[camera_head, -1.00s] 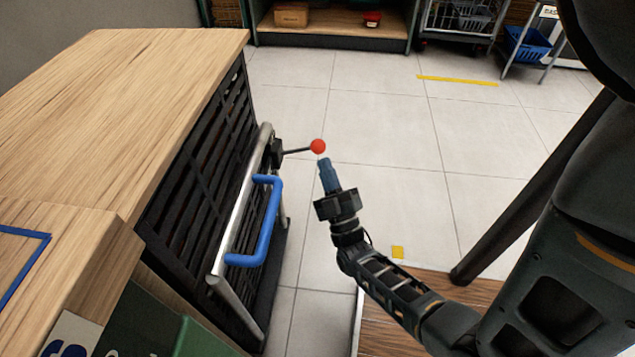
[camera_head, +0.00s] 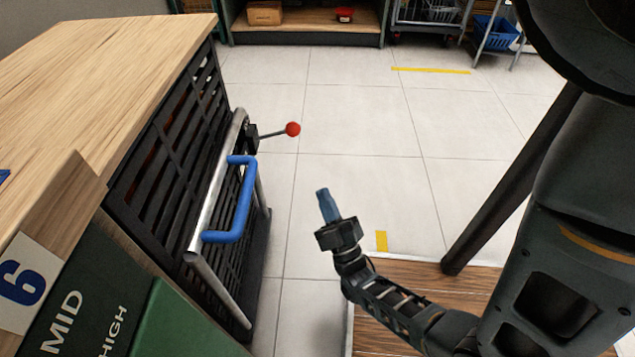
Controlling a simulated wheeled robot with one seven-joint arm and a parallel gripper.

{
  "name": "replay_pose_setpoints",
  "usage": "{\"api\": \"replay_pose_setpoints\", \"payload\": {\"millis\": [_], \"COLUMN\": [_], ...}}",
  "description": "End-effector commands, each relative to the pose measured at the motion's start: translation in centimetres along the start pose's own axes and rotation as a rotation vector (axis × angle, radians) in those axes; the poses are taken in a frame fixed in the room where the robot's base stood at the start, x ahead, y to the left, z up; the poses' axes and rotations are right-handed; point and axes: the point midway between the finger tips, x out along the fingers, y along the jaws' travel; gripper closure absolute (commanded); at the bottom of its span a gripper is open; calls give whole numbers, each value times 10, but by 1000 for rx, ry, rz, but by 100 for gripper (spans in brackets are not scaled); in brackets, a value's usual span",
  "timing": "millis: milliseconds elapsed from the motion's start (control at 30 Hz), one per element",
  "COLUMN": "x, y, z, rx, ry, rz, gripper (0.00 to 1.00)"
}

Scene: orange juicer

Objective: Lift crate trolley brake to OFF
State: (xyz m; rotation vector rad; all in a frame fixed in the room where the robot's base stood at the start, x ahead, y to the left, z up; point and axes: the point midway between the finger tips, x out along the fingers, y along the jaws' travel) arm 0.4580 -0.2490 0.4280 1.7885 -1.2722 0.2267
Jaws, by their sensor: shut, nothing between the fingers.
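The brake lever is a thin dark rod with a red ball knob (camera_head: 292,129). It sticks out to the right from a dark bracket (camera_head: 252,138) near the top of the trolley's metal frame. The crate trolley (camera_head: 262,230) has a silver tube frame and a blue handle (camera_head: 246,200), in front of black slatted crates (camera_head: 165,150). My gripper (camera_head: 323,195) has blue fingertips, shut and empty. In the picture it is below and slightly right of the red knob, with a clear gap between them. No ON or OFF marking is readable on the lever.
A wooden counter (camera_head: 110,65) stands at the left, over the crates. A green panel marked MID and HIGH (camera_head: 105,290) is at the lower left. Tiled floor (camera_head: 350,130) is open beyond my gripper. Shelving (camera_head: 300,30) and a blue basket (camera_head: 495,32) stand at the back.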

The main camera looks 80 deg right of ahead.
Motion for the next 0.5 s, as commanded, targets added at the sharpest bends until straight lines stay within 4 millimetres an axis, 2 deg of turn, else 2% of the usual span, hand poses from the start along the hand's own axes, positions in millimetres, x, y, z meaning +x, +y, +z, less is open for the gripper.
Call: {"api": "replay_pose_setpoints", "payload": {"millis": [200,500], "x": [-18,-19], "y": [1,2], "z": [0,0], "rx": [0,0], "ry": [0,1], "rz": [0,1], "gripper": [100,100]}}
